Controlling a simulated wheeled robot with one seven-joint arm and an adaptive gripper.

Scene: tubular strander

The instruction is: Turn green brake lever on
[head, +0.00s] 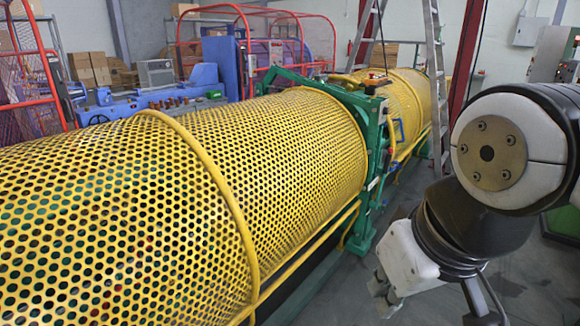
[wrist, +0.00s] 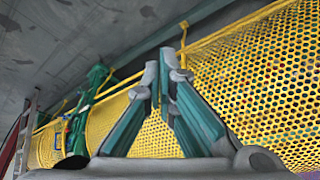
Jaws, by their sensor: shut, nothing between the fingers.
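A green frame (head: 374,140) stands around the yellow perforated guard, right of centre in the head view. It also shows at the left of the tilted wrist view (wrist: 80,125). I cannot clearly tell the green brake lever from the other green parts in either view. My gripper (wrist: 159,75) is shut and empty, its fingertips close together in front of the yellow guard. It is apart from the green frame. In the head view my arm is at the right, and the fingers are not clearly seen.
The long yellow perforated guard (head: 290,140) fills the left and middle of the head view. A metal ladder (head: 436,85) stands behind the green frame, near a dark red post (head: 464,60). Grey floor (head: 345,285) is open between the machine and my arm.

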